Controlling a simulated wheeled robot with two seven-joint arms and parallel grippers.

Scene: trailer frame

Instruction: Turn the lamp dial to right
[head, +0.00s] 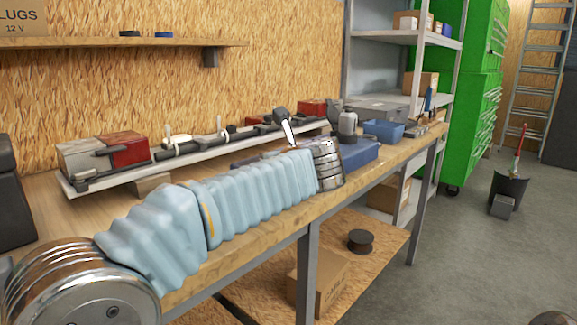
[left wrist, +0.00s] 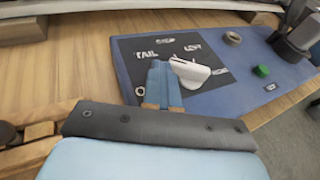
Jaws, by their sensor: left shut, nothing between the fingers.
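In the left wrist view a white lamp dial (left wrist: 192,72) sits on a dark label plate (left wrist: 135,50) of a blue panel (left wrist: 225,100). The word TAIL reads left of the dial; other labels are blurred. My left gripper (left wrist: 161,68) is shut and empty, its blue fingers against or just left of the dial; I cannot tell if they touch. In the head view the blue panel (head: 362,153) lies on the bench beyond my left wrist, which hides the dial and the fingers. My right gripper is not in view.
A long light board (head: 205,150) with a red lamp (head: 125,149) lies behind my left arm on the wooden bench. A blue bin (head: 384,130) stands beyond the panel. In the left wrist view a small green part (left wrist: 262,71) and a grey ring (left wrist: 232,38) are near the dial.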

